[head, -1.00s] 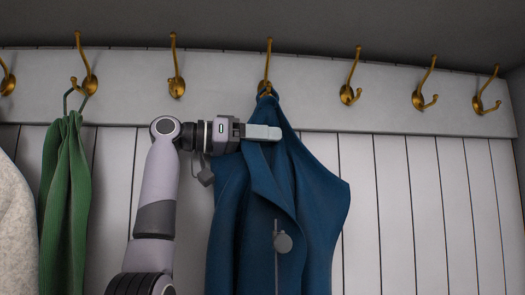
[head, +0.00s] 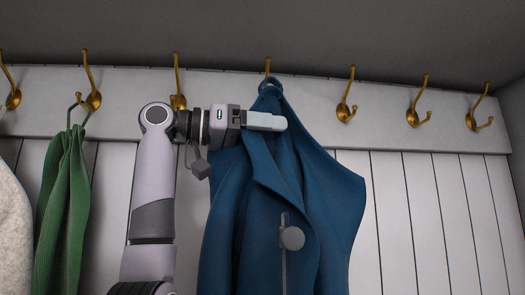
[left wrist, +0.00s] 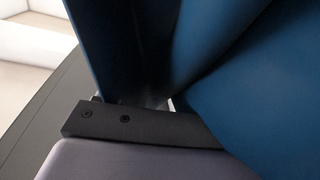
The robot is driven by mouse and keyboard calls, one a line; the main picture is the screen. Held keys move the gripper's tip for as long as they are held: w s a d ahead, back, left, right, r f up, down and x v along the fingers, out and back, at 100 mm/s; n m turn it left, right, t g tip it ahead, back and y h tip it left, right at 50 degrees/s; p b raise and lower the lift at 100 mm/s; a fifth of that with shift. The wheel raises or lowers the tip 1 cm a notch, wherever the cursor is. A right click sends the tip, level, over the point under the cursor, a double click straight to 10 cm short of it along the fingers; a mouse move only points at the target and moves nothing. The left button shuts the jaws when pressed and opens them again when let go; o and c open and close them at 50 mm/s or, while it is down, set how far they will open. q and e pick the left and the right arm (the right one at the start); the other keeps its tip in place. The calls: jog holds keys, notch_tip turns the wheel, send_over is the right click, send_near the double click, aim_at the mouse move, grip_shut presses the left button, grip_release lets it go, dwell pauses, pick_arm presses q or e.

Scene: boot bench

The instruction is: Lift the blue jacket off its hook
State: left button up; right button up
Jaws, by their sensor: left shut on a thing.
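The blue jacket (head: 262,200) hangs in front of the panelled wall, its dark collar loop (head: 270,84) at the top. The loop covers the lower part of a brass hook (head: 268,66); only the hook's upper tip shows. I cannot tell whether the loop still bears on the hook. My left gripper (head: 268,121) comes in from the left and is shut on the jacket just below the collar. In the left wrist view, blue cloth (left wrist: 255,90) fills much of the picture beside the gripper.
More brass hooks line the pale rail on both sides, including a bare one (head: 345,100) to the right. A green garment (head: 62,190) hangs at the left, beside a pale fleecy one (head: 12,225). The wall right of the jacket is clear.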

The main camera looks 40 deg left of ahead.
pick_arm(q)
jog(key=s+d+b, duration=0.2)
jog(key=s+d, duration=0.4)
jog(key=d, duration=0.2)
jog(key=shift+s+d, duration=0.15)
jog(key=shift+s, duration=0.2)
jog(key=shift+r, duration=0.1)
jog(key=o, duration=0.6)
jog(key=shift+c, duration=0.2)
jog(key=c, duration=0.6)
jog(key=shift+o, duration=0.2)
jog(key=s+d+b, duration=0.2)
jog(key=s+d, duration=0.4)
jog(key=d, duration=0.2)
